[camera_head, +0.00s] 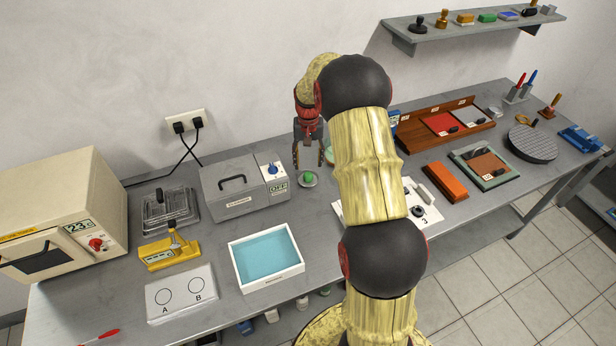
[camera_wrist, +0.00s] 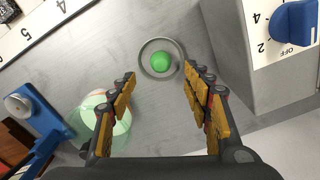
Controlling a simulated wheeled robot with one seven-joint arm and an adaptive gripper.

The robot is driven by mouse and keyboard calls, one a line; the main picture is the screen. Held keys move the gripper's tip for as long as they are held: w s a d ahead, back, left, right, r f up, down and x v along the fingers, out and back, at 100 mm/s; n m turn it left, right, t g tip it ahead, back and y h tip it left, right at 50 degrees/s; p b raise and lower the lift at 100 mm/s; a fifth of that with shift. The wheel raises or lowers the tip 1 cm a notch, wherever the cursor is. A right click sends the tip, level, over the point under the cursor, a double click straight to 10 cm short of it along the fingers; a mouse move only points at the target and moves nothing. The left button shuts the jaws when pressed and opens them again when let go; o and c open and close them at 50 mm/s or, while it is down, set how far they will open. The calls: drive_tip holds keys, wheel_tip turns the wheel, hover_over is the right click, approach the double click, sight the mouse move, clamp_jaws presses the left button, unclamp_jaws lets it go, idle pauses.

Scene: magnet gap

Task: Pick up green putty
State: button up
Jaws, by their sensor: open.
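The green putty (camera_head: 308,175) is a small round lump on a small grey dish (camera_head: 309,183) on the bench. In the wrist view the putty (camera_wrist: 160,61) sits in the middle of the round dish (camera_wrist: 146,69). My gripper (camera_head: 308,164) is above the dish, pointing down. In the wrist view my gripper (camera_wrist: 158,82) is open and empty, with its two orange-padded fingers on either side and the putty lying between and just beyond the fingertips. The fingers do not touch the putty.
A grey box with a dial (camera_wrist: 288,30) stands close beside the right finger. A translucent green cup (camera_wrist: 112,128) and a blue device (camera_wrist: 38,112) are on the left. A white tray with blue inside (camera_head: 237,274) stands nearer. Bare bench surrounds the dish.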

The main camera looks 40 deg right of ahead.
sight(308, 174)
wheel_tip(308, 174, down, 6)
drive_tip(key=shift+a+f+b, duration=0.1)
drive_tip(key=shift+f+b, duration=0.1)
drive_tip(key=shift+b, duration=0.5)
drive_tip(key=shift+c, duration=1.1)
drive_tip(key=c, duration=1)
